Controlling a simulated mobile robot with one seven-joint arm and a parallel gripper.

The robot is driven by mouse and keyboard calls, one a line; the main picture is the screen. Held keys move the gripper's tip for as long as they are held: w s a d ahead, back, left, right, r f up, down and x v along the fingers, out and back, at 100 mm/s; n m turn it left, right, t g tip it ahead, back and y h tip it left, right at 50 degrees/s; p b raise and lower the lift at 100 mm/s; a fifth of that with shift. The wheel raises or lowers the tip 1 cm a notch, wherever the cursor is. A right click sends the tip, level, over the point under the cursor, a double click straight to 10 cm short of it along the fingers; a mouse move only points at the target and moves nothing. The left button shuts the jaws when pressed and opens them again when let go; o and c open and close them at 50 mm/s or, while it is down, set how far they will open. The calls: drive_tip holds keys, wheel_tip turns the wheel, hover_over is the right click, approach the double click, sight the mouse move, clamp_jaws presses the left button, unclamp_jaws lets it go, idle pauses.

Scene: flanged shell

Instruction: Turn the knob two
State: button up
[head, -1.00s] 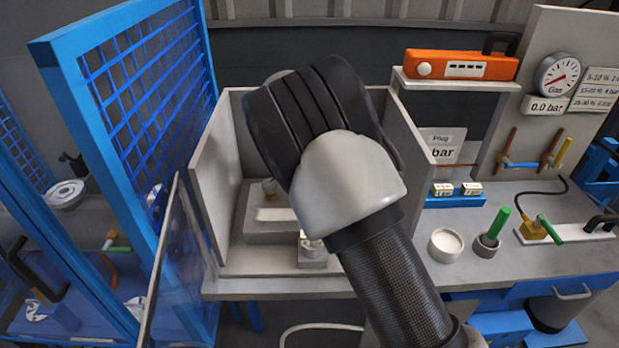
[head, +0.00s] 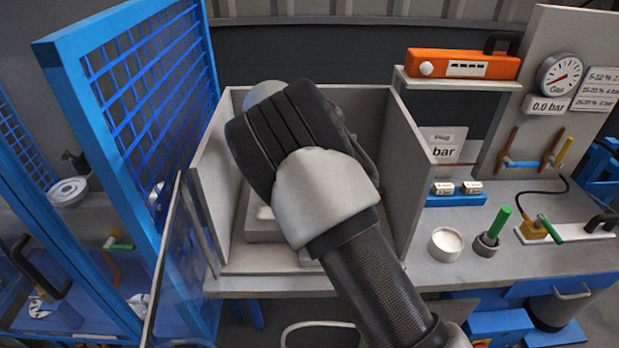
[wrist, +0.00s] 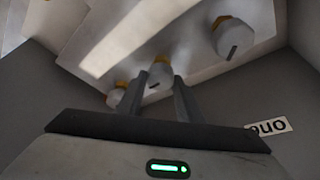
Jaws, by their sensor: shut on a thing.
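In the wrist view, several grey knobs with yellow bases stand on a pale panel (wrist: 190,22). The middle knob (wrist: 159,75) sits between the fingertips of my gripper (wrist: 161,82), which is shut on it. Another knob (wrist: 116,96) is just left of the fingers, and a larger-looking knob (wrist: 234,38) is at upper right. A label reading "one" (wrist: 268,127) appears upside down at right. No label for the held knob is in view. In the head view my arm hides the gripper and the knobs; only part of the grey panel block (head: 262,232) shows.
Grey booth walls (head: 413,185) enclose the work area closely on both sides. A blue mesh guard (head: 150,90) stands at left. The bench at right holds a white cup (head: 445,245), a green-handled tool (head: 500,222) and a gas gauge (head: 560,75) above. An orange box (head: 462,64) sits on a shelf.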

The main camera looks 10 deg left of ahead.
drive_tip(key=o, duration=1.1)
drive_tip(key=shift+c, duration=0.2)
drive_tip(key=v, duration=1.7)
drive_tip(key=shift+r, duration=0.3)
